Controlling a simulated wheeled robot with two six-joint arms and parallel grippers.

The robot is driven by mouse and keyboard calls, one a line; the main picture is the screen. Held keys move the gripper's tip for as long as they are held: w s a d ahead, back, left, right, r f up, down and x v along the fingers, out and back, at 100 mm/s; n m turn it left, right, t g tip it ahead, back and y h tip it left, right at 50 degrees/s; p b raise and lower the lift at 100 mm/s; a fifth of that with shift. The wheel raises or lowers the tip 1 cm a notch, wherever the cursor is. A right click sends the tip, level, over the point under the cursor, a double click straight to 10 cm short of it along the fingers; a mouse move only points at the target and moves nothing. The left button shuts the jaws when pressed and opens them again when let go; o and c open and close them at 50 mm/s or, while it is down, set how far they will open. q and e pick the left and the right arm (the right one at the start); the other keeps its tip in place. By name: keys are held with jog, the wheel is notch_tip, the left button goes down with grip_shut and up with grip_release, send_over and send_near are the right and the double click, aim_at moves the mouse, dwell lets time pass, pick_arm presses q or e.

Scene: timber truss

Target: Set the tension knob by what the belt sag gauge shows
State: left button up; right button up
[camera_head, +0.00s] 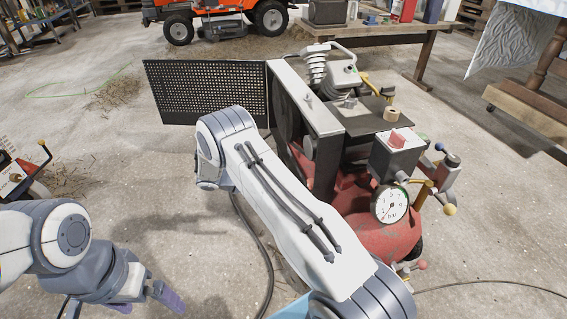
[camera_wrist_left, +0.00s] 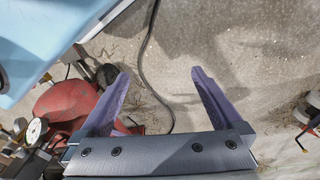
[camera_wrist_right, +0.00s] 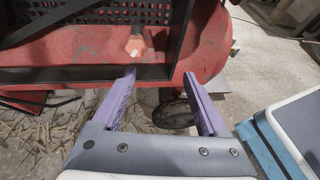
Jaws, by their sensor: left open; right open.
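The red compressor (camera_head: 395,240) stands right of centre in the head view. A round dial marked "bar" (camera_head: 390,204) is on its front; I cannot make out a belt sag gauge. A small orange piece (camera_wrist_right: 136,46) shows behind a dark frame in the right wrist view; I cannot tell whether it is the tension knob. My left gripper (camera_head: 145,300) is open and empty over the floor, left of the compressor. My right gripper (camera_wrist_right: 159,75) is open and empty close to the compressor's red body; it is hidden in the head view.
A black mesh guard (camera_head: 205,92) stands out to the left from the compressor. A dark cable (camera_head: 262,245) lies on the floor. A wooden bench (camera_head: 375,35) with boxes and an orange tractor (camera_head: 222,12) are at the back.

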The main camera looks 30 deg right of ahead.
aim_at(309, 184)
jog(key=d+f+n+h, duration=0.1)
jog(key=d, duration=0.2)
jog(key=d+f+n+h+b, duration=0.1)
jog(key=d+h, duration=0.1)
jog(key=d, duration=0.2)
jog(key=d+f+n+t+h+b, duration=0.1)
jog(key=d+h, duration=0.1)
jog(key=d, duration=0.2)
jog(key=shift+w+d, duration=0.1)
jog(key=shift+d, duration=0.1)
pick_arm(q)
jog(key=shift+m+g, duration=0.3)
jog(key=shift+m, duration=0.5)
jog(key=s, duration=0.1)
jog(key=s+d, duration=0.2)
jog(key=s, duration=0.1)
jog(key=shift+f, duration=0.3)
pick_arm(e)
grip_shut()
